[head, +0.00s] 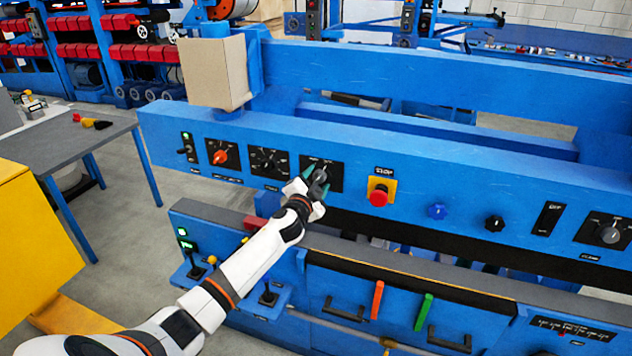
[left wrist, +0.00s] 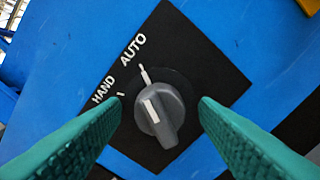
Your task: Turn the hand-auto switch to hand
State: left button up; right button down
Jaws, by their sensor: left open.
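The hand-auto switch (head: 331,168) is a dark square plate with a grey knob on the blue panel, partly covered by my left gripper in the head view. In the left wrist view, the grey knob (left wrist: 160,115) has a white mark that points up toward the tick by AUTO. The HAND label and its tick are to the left of AUTO. My left gripper (head: 318,184) is at the switch. Its green fingers (left wrist: 160,104) are open, one on each side of the knob, with visible gaps in the picture. My right gripper is not in view.
Left of the switch are another dark rotary switch (head: 268,161) and an orange-knobbed switch (head: 221,156). A red stop button (head: 379,195) on a yellow plate is to the right. Below is a ledge (head: 375,258) with levers and handles. A grey table (head: 75,140) stands at left.

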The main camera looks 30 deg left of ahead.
pick_arm(q)
jog(key=c, duration=0.9)
jog(key=shift+c, duration=0.4)
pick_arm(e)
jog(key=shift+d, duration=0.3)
pick_arm(q)
jog(key=shift+d, duration=0.1)
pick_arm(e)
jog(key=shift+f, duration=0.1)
pick_arm(q)
jog(key=shift+n+b, duration=0.3)
jog(key=shift+n, duration=0.7)
jog(key=n, duration=0.2)
jog(key=shift+n, duration=2.9)
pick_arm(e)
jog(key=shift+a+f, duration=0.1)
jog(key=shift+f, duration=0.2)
pick_arm(q)
jog(key=o, duration=1)
